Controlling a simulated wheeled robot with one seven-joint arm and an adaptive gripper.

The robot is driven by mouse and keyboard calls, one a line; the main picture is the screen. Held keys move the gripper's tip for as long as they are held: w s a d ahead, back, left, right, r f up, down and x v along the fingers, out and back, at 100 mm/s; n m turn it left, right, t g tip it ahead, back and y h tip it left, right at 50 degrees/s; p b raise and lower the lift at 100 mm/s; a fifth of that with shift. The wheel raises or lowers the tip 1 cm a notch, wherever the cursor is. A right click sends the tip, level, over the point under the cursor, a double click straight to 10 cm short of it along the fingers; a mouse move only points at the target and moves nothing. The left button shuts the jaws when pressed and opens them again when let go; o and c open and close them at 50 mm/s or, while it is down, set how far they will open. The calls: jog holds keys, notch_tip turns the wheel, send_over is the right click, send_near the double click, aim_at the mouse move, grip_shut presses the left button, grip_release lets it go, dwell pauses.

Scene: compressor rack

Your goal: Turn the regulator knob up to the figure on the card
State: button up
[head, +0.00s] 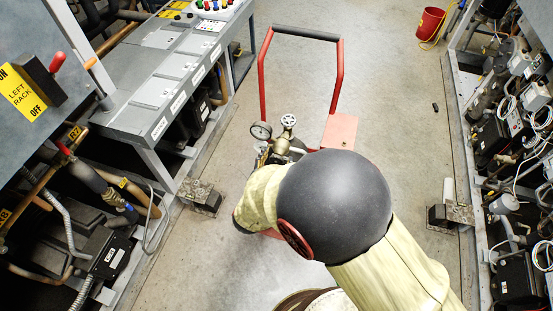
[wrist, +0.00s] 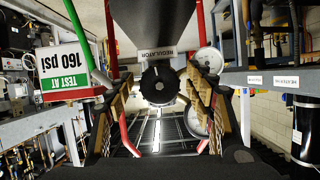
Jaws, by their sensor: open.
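The black regulator knob (wrist: 160,86) is in the middle of the wrist view, just below a plate marked REGULATOR (wrist: 157,52). My gripper (wrist: 160,94) is open, with one finger on each side of the knob and a gap showing on both sides. The card (wrist: 63,72) at the left reads TEST AT 160 PSI. A round gauge (wrist: 208,61) is right of the knob, and a second gauge (wrist: 196,121) is lower, partly behind the right finger. Their readings are too small to tell.
The left rack (head: 150,90) and right rack (head: 500,130) flank the aisle. A red bucket (head: 430,23) stands at the back right. The floor behind the cart is clear.

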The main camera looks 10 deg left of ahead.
jog(key=v, duration=1.2)
jog(key=shift+d, duration=0.1)
